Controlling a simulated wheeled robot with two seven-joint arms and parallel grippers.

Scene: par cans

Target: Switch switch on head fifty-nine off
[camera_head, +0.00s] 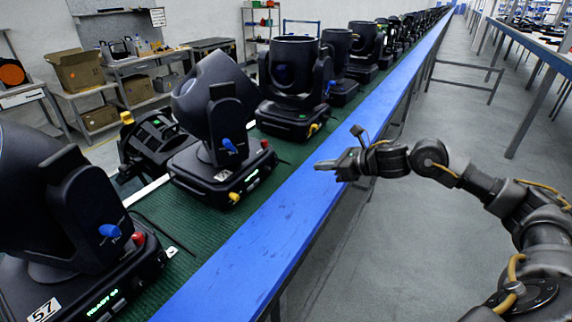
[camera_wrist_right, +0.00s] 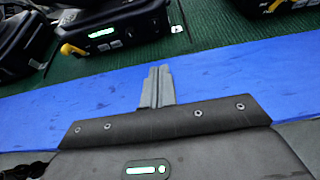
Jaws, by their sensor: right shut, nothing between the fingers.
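A row of black moving-head lights stands on the green mat. The nearest head (camera_head: 75,205) bears the label 57 (camera_head: 45,310) and a lit green display. The second head (camera_head: 215,120) has a blue knob, a red knob and a small lit display on its base (camera_head: 215,180). A third head (camera_head: 292,75) stands behind it. I cannot read a 59 on any of them. My right gripper (camera_head: 325,165) is shut and empty over the blue table edge. In the right wrist view its fingers (camera_wrist_right: 157,86) point towards a base with a lit green display (camera_wrist_right: 102,33). My left gripper is not in view.
The blue edge strip (camera_head: 245,245) runs along the bench front. More heads recede into the distance. A black unit (camera_head: 150,140) sits behind the second head. Grey floor lies open right of the bench. A yellow lever (camera_wrist_right: 72,50) juts from a base near the fingers.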

